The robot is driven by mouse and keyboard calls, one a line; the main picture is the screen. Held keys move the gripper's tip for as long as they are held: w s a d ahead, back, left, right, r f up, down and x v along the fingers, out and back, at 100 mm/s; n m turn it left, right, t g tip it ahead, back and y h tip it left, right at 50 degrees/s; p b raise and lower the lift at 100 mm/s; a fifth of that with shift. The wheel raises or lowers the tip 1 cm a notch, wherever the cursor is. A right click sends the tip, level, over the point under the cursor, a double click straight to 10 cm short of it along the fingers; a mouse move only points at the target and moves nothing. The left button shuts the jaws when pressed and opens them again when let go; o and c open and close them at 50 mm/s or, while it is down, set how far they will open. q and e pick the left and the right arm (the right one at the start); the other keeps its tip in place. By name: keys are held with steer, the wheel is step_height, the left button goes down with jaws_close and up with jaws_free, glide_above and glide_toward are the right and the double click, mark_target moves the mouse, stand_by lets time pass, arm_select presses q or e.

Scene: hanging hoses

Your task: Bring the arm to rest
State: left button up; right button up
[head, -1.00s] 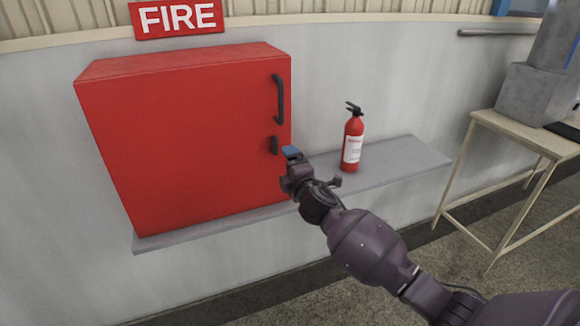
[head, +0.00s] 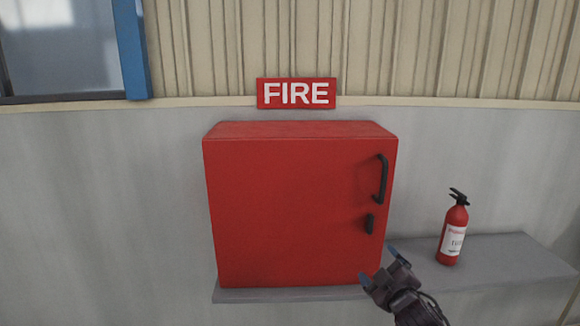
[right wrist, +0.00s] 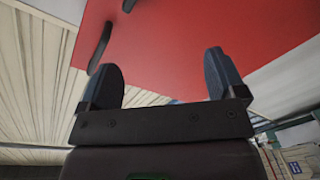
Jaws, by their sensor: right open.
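My right gripper (head: 378,265) is at the lower right of the red cabinet in the head view, in front of the cabinet's lower right corner. Its two blue-tipped fingers are apart with nothing between them, as the right wrist view (right wrist: 165,80) also shows. The red fire cabinet (head: 290,205) is shut, with a dark handle (head: 381,179) and a small dark latch (head: 370,223) on the right of its door. The cabinet's red face also shows in the right wrist view (right wrist: 200,35). My left gripper is not in view.
The cabinet stands on a grey ledge (head: 510,262) along the wall. A red fire extinguisher (head: 453,232) stands on the ledge to the right of my gripper. A FIRE sign (head: 296,93) is above the cabinet. A blue-framed window (head: 132,50) is at the upper left.

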steer(key=s+d+f+m+g+h, duration=0.1)
steer(key=s+d+f+m+g, duration=0.1)
steer(key=s+f, duration=0.5)
steer(key=s+d+f+m+g+h, duration=0.1)
steer(key=s+f+m, duration=0.3)
steer(key=s+f, duration=0.4)
steer(key=s+d+f+m+g+h, duration=0.1)
steer(key=s+d+f+m+g, duration=0.2)
steer(key=s, duration=1.4)
step_height(320, 180, down, 5)
steer(key=shift+s+d+r+m, duration=0.1)
steer(key=shift+s+d+m, duration=0.15)
steer(key=shift+m, duration=0.35)
steer(key=shift+a, duration=0.1)
steer(key=shift+c, duration=0.3)
